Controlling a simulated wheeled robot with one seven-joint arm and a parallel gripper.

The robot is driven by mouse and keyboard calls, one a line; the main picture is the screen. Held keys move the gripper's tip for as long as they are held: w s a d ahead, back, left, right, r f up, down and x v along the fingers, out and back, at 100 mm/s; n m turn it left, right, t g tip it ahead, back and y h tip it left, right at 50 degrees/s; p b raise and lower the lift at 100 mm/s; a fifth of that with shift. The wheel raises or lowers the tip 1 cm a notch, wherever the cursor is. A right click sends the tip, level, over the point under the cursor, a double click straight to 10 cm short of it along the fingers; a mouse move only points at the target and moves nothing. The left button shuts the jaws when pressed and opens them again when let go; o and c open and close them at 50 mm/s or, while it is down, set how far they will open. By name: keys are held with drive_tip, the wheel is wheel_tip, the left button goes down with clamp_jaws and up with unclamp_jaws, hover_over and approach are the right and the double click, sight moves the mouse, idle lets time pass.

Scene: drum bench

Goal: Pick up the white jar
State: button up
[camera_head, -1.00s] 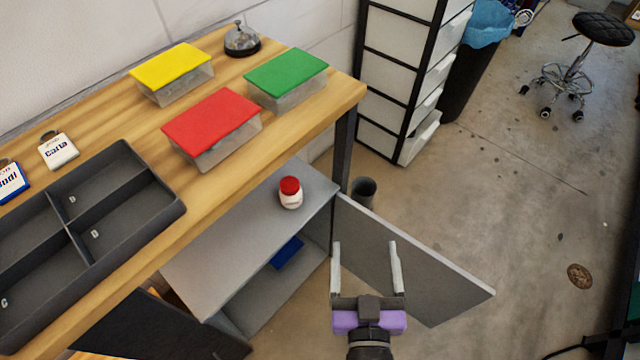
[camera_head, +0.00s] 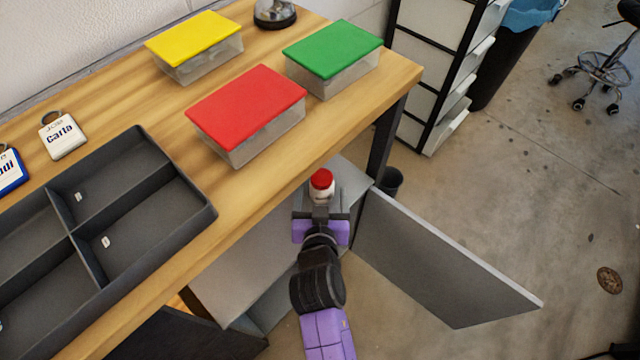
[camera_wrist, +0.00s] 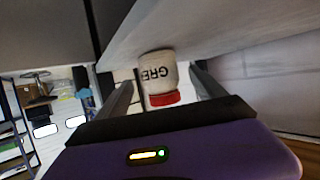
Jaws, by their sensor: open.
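My gripper (camera_head: 321,200) is right at the jar, reaching in from the front. In the wrist view the jar (camera_wrist: 158,74) shows dark letters and lies between the two open fingers of my gripper (camera_wrist: 163,84). A gap shows on the left side; on the right the finger is close to the jar. The fingers are not closed on it. In the head view the fingers are partly hidden by my wrist.
The bench edge (camera_head: 300,168) overhangs just left of and above the jar. An open grey cabinet door (camera_head: 440,262) stands to the right of my arm. Red (camera_head: 247,105), green (camera_head: 332,48) and yellow (camera_head: 194,38) lidded boxes sit on the bench.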

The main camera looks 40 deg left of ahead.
drive_tip(key=shift+x, duration=1.95)
drive_tip(key=shift+r, duration=0.1)
drive_tip(key=c, duration=1.7)
drive_tip(key=shift+o, duration=0.2)
